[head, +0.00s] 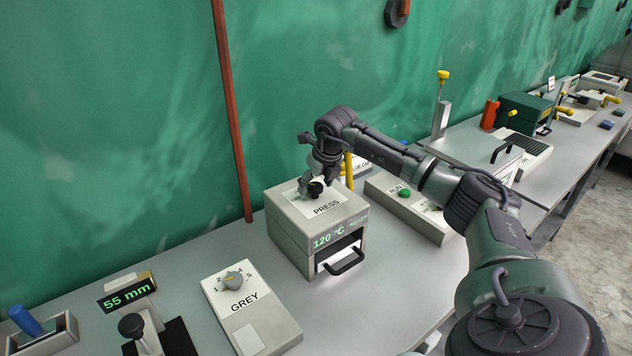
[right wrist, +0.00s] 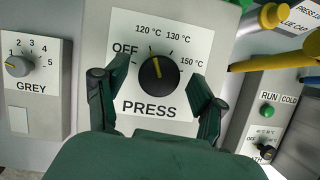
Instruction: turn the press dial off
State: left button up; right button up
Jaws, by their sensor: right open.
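The press (head: 290,238) is a grey box on the bench, with a lit 120 °C display and a handled drawer on its front. Its black dial (right wrist: 159,76) sits on a white plate marked OFF, 120, 130 and 150 °C. The dial's yellow pointer points up and slightly left, near 120 °C. My right gripper (head: 317,184) is above the press top, pointing down, and partly covers the dial in the head view. In the right wrist view its fingers (right wrist: 158,92) are spread to the left and right of the dial, with gaps. My left gripper is not in view.
A GREY dial box (head: 250,308) stands left of the press. A box with a green RUN button (head: 404,193) and a yellow-handled part (right wrist: 272,63) are close on the right. A red-brown pole (head: 232,120) rises behind. Some bench in front of the press is clear.

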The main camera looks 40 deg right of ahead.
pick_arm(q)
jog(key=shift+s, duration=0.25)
pick_arm(e)
jog(key=shift+c, duration=1)
jog(key=c, duration=0.9)
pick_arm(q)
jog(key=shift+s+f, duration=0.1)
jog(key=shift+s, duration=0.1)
